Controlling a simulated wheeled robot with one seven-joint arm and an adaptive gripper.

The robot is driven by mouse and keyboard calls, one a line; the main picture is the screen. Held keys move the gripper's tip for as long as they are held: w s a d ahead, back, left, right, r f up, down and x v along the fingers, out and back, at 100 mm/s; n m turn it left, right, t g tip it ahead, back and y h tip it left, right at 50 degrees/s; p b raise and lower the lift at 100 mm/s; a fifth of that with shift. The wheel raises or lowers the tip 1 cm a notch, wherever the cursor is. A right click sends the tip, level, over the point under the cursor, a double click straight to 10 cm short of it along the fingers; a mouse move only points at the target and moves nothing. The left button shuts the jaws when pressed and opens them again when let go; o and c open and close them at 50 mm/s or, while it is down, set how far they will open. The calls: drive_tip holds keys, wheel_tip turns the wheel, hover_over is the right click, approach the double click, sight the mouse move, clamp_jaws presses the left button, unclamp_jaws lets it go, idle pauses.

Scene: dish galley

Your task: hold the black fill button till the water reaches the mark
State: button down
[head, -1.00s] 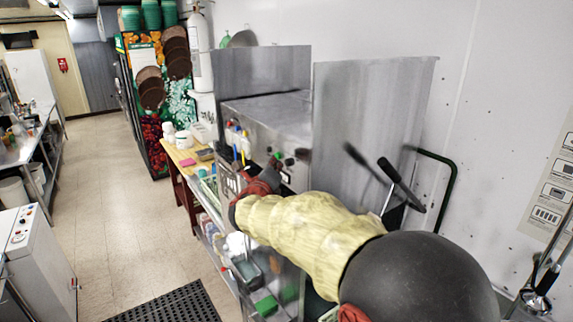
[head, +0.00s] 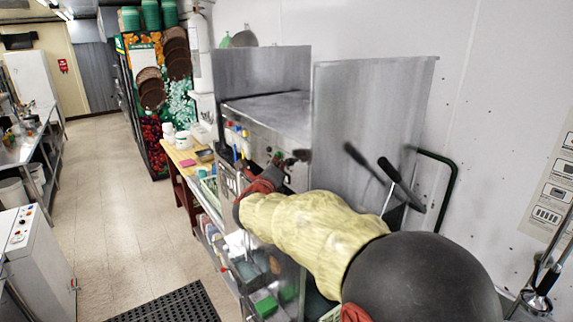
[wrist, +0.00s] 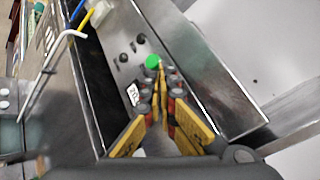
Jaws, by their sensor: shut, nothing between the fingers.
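The steel machine (head: 265,120) stands against the wall, its front panel facing my arm. In the wrist view, two dark round knobs or buttons, an upper one (wrist: 140,38) and a lower one (wrist: 124,57), sit on the panel beside a green button (wrist: 152,62). I cannot tell for sure which dark one is the fill button. My gripper (wrist: 157,85) is shut and empty, its fingertips at the panel just below the green button in the picture; contact cannot be told. In the head view my gripper (head: 277,165) is partly hidden by my arm. No water or mark can be made out.
A wooden table (head: 185,157) with small jars stands beyond the machine. Black-handled levers (head: 390,170) and a green-black rail (head: 450,185) are on the wall side at right. A black floor mat (head: 170,303) lies in front; the aisle floor at left is clear.

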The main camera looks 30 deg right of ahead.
drive_tip(key=shift+d, duration=0.45)
idle(2.5)
drive_tip(key=shift+a, duration=0.1)
idle(0.8)
drive_tip(key=shift+a, duration=0.8)
drive_tip(key=a+p, duration=0.1)
drive_tip(key=a, duration=0.4)
drive_tip(key=shift+s, duration=0.1)
idle(0.5)
